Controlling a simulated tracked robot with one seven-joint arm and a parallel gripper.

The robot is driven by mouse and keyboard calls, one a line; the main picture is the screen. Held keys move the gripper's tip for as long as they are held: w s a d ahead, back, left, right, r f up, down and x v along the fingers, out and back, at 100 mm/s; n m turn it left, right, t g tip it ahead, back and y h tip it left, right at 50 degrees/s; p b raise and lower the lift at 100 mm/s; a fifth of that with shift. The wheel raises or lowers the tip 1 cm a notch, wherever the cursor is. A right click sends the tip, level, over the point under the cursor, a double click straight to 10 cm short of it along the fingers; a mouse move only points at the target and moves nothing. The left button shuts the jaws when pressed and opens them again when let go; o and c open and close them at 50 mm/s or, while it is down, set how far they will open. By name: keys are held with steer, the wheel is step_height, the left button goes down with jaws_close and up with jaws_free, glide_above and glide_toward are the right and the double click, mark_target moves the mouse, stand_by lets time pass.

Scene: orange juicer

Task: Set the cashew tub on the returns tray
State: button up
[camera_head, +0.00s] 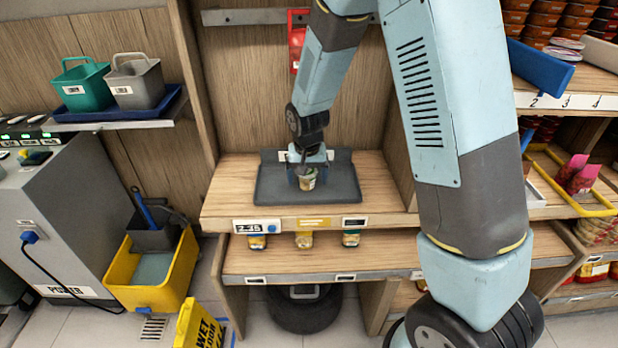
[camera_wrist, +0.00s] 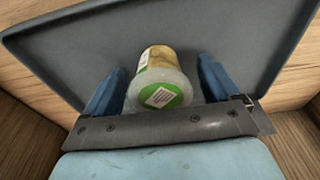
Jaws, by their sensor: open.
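The cashew tub (camera_head: 307,180), a small tub with a green-rimmed lid, stands on the dark grey returns tray (camera_head: 335,190) on the upper wooden shelf. In the wrist view the tub (camera_wrist: 158,88) shows its lid with a white label, and tan contents through its side. My gripper (camera_wrist: 158,92) is open, with one blue finger on each side of the tub. A gap shows between each finger and the tub. In the head view my gripper (camera_head: 305,172) is over the tray, around the tub. The tray (camera_wrist: 225,35) also fills the wrist view behind the tub.
A red box (camera_head: 297,38) hangs on the back panel. Bins (camera_head: 137,82) stand on a blue tray at left. A yellow mop bucket (camera_head: 150,275) and a wet floor sign (camera_head: 200,325) stand on the floor.

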mark_target(309, 174)
steer(key=r, duration=0.3)
steer(key=s+r, duration=0.1)
steer(key=r, duration=0.7)
steer(key=shift+s, duration=0.3)
steer(key=s+d+r+t, duration=0.2)
steer(key=s+d+r, duration=0.7)
steer(key=d+r, duration=0.3)
steer(key=s+d+r+t, duration=0.1)
steer(key=s+d+r, duration=0.2)
steer(key=s, duration=0.4)
steer(key=s+d+r+t, duration=0.1)
steer(key=s+d+r, duration=0.3)
steer(key=s, duration=0.4)
steer(key=shift+c, duration=0.3)
